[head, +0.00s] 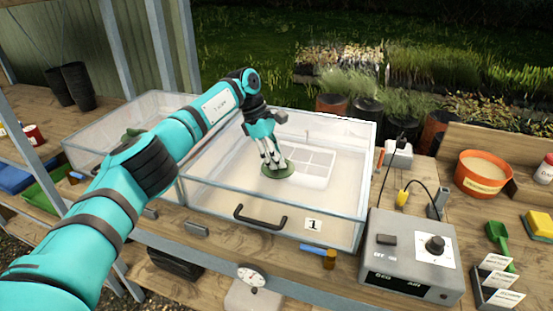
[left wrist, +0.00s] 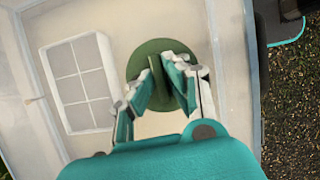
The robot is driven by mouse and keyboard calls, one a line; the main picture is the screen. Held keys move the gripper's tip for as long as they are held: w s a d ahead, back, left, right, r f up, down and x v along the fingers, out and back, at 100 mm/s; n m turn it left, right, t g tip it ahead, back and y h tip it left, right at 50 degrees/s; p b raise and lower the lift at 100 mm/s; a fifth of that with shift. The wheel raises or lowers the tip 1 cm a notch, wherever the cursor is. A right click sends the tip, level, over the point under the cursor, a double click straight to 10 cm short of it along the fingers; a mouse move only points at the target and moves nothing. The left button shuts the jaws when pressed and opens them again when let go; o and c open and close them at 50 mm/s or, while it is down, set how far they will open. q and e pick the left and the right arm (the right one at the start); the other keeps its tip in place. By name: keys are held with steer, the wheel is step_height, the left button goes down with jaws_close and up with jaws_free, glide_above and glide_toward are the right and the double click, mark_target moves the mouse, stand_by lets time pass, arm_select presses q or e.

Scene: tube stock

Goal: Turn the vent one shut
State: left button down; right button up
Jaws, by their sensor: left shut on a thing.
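The round green vent (head: 277,174) sits on the clear lid (head: 338,189) of the box that carries the label 1 (head: 313,224). My left gripper (head: 273,162) reaches down from above and is shut on the vent's raised rib. In the left wrist view, the fingers (left wrist: 160,82) stand on either side of the thin upright rib of the green disc (left wrist: 150,47). How far the vent is turned cannot be told. My right gripper is not in view.
A second clear box (head: 108,128) stands at the left, partly behind my left arm. A black handle (head: 260,217) is on the front of the labelled box. A grey control box (head: 414,258) with a knob and cable stands at the right. A round dial (head: 251,276) stands in front.

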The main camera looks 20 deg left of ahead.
arm_select(q)
steer(key=shift+m, duration=0.5)
steer(key=c, duration=1.4)
jaws_free()
steer(key=shift+o, duration=0.2)
steer(key=v, duration=0.7)
steer(key=shift+w+r, duration=0.15)
steer(key=shift+r, duration=0.15)
steer(key=shift+a+f, duration=0.1)
steer(key=shift+a, duration=0.05)
